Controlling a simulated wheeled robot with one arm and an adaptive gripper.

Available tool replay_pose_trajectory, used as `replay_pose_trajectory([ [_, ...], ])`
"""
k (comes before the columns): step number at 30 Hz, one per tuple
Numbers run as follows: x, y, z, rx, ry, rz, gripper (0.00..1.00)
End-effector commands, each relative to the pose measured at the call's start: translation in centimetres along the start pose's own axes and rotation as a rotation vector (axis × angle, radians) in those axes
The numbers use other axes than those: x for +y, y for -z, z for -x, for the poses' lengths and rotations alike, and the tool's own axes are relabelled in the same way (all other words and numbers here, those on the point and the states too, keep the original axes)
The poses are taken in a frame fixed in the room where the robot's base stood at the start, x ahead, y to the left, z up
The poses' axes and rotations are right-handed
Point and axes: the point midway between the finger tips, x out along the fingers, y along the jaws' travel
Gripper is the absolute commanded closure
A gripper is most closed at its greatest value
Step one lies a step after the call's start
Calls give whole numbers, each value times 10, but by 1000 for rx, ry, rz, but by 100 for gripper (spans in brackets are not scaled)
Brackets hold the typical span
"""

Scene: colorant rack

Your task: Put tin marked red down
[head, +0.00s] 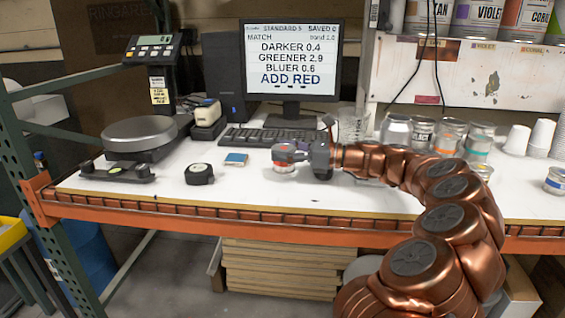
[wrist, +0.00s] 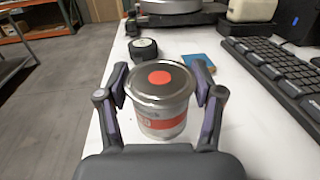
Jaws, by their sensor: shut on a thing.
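The tin marked red (wrist: 162,118) has a grey lid with a red dot and a red and white label. It is between the two fingers of my gripper (wrist: 163,100), which is shut on its sides. In the head view the same tin (head: 284,166) is upright at or just above the white bench top, left of my gripper (head: 292,153) and in front of the keyboard. I cannot tell whether its base touches the bench (head: 240,197).
A black tape measure (head: 199,174) and a blue pad (head: 236,159) lie left of the tin. A round scale (head: 139,134) stands farther left. The keyboard (head: 268,137) is behind. Several tins (head: 448,136) and white cups (head: 517,140) stand at right. The front bench strip is mostly clear.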

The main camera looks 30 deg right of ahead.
Motion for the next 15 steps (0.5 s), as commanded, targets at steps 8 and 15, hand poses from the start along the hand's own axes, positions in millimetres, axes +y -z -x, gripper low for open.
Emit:
replay_pose_trajectory([
  [8,-4,25,-5,0,-3,-3,74],
  [15,-3,36,-5,1,-4,0,74],
])
